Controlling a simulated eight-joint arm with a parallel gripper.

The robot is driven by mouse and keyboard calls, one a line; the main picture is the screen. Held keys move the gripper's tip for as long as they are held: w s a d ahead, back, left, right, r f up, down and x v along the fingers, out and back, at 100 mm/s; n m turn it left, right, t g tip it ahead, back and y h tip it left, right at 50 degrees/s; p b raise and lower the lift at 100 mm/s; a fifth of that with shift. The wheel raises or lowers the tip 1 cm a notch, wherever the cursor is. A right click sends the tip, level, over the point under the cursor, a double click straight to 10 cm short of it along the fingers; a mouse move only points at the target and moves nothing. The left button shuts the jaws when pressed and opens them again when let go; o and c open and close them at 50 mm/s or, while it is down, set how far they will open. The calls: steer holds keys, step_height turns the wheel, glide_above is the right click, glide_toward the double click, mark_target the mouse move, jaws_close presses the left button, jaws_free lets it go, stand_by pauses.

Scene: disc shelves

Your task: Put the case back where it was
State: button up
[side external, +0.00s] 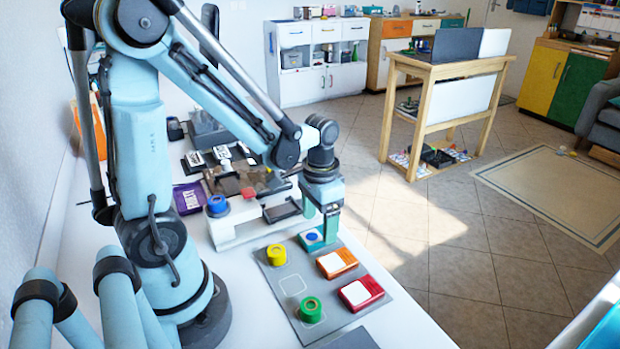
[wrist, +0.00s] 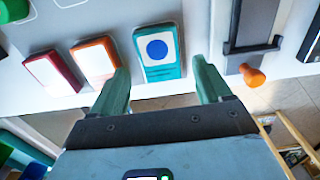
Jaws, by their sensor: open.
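A teal case with a blue disc mark (wrist: 158,50) lies flat at the far end of the grey mat (side external: 262,262). It also shows in the side view (side external: 312,238), partly hidden by my gripper. My gripper (side external: 322,228) is directly above it, pointing down. In the wrist view my gripper (wrist: 160,75) is open, with a green finger on either side of the teal case's near end. I cannot tell whether the fingers touch it. An orange case (side external: 337,263) and a red case (side external: 361,293) with white labels lie in line with it.
A yellow disc piece (side external: 276,254), a green one (side external: 310,309) and an empty white outline (side external: 292,285) are on the mat. A white stand (side external: 232,230) with a blue disc piece (side external: 218,205) and dark slots is behind. The table edge is close to the right of the cases.

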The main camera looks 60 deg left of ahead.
mark_target(319, 234)
step_height(319, 234, up, 10)
steer(key=f, duration=0.1)
steer(key=d+r+t, duration=0.1)
steer(key=d+t, duration=0.5)
steer(key=t, duration=0.1)
steer(key=shift+s+r, duration=0.2)
steer(key=shift+r, duration=0.2)
stand_by(1.4)
